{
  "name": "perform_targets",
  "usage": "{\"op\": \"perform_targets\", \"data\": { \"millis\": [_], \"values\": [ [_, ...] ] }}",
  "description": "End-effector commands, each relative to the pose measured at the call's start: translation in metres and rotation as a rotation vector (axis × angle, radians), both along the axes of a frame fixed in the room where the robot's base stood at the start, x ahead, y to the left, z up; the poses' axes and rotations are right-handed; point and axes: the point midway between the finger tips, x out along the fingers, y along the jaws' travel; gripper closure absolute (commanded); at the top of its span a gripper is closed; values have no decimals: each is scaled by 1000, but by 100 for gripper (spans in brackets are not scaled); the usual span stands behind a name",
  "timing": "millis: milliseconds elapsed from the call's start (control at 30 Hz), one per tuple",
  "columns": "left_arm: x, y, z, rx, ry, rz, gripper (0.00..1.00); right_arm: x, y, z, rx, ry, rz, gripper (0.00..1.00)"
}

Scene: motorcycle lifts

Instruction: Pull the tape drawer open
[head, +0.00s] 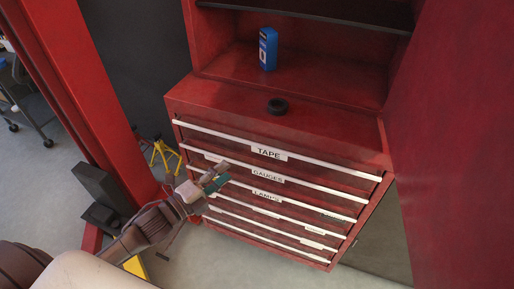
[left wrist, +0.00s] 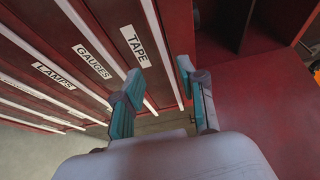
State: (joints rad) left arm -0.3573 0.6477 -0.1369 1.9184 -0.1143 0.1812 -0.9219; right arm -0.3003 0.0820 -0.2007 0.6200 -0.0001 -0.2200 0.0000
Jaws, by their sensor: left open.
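The red cabinet's top drawer (head: 315,163) bears a white TAPE label (head: 269,152) below a long white handle strip (head: 225,133). Its front looks flush with the drawers below, so it looks shut. My left gripper (head: 217,178) is open and empty in front of the drawers' left half. In the left wrist view the fingers of the left gripper (left wrist: 160,80) lie either side of the tape drawer's handle strip (left wrist: 161,45), with the TAPE label (left wrist: 137,46) left of it. I cannot tell whether they touch it. My right gripper is not in view.
Below are the GAUGES drawer (head: 300,183), the LAMPS drawer and several others. A black ring (head: 277,106) and a blue container (head: 268,48) stand on the cabinet. A red post (head: 85,90) and yellow stand (head: 163,155) are at left, a red panel (head: 455,130) at right.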

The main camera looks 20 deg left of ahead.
Motion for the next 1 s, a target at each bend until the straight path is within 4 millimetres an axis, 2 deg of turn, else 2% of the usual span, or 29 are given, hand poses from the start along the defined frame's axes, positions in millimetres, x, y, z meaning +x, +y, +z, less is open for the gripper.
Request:
{"op": "perform_targets", "data": {
  "millis": [167, 500, 700, 833, 1000],
  "values": [
    [17, -8, 4, -1, -6, -1, 59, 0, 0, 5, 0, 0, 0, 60],
    [80, -36, 5, -2, -4, 0, 59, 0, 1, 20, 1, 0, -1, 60],
    [109, -49, 2, -3, -1, 1, 59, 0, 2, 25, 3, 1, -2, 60],
    [120, -54, 2, -3, -1, 0, 59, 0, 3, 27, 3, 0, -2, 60],
    [124, -57, 0, -1, 0, 0, 59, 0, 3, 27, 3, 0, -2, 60]
  ]
}}
